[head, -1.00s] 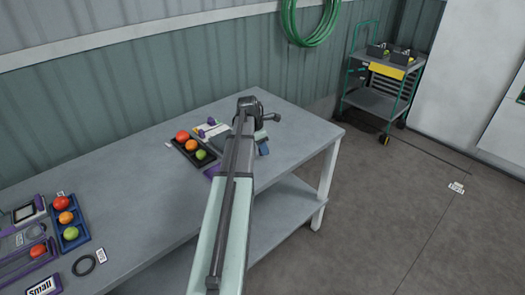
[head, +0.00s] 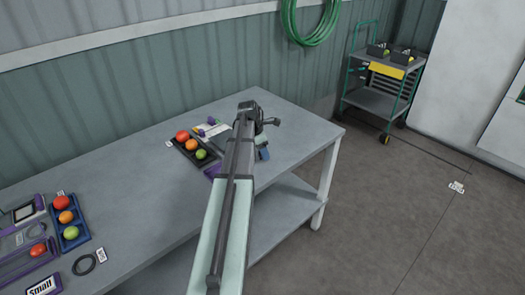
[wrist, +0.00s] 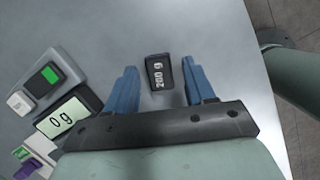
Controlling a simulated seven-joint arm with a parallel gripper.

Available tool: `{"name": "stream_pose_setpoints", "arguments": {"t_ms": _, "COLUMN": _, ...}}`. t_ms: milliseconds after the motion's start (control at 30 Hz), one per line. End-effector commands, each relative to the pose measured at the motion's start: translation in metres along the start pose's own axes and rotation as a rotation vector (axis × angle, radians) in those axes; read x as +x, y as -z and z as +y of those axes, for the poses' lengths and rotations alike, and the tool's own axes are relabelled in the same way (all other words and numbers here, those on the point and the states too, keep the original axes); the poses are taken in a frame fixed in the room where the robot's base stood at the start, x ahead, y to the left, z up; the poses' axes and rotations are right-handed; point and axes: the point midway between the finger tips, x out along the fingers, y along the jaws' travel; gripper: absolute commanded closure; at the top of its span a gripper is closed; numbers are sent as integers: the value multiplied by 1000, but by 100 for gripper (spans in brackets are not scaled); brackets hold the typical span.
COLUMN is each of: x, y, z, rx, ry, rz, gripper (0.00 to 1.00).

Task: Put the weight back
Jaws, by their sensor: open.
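In the wrist view a small dark weight (wrist: 153,61) marked "200 g" shows between the two blue fingers of my gripper (wrist: 163,72). There is a gap on each side of it, and the jaws are open. I cannot tell how far the fingertips are above the table. A scale whose display reads "0 g" (wrist: 62,119) is to the left. In the head view my arm hides the weight, and a blue finger of my gripper (head: 263,153) shows over the right end of the table.
In the head view a dark tray (head: 187,155) of several tomatoes stands left of my arm. A blue tray (head: 79,240) of tomatoes is further left. The table (head: 130,170) is bare between them.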

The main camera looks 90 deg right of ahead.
Motion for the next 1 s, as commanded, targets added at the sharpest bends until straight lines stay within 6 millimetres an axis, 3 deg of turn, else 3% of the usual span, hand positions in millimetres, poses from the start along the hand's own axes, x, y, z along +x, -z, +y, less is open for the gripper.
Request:
{"name": "stream_pose_setpoints", "arguments": {"t_ms": 267, "x": -12, "y": -1, "z": 0, "rx": 0, "ry": -2, "rz": -1, "gripper": 46}}
{"name": "stream_pose_setpoints", "arguments": {"t_ms": 733, "x": -85, "y": -1, "z": 1, "rx": 0, "ry": -3, "rz": -1, "gripper": 46}}
{"name": "stream_pose_setpoints", "arguments": {"t_ms": 1000, "x": -115, "y": -1, "z": 0, "rx": 0, "ry": 0, "rz": 0, "gripper": 46}}
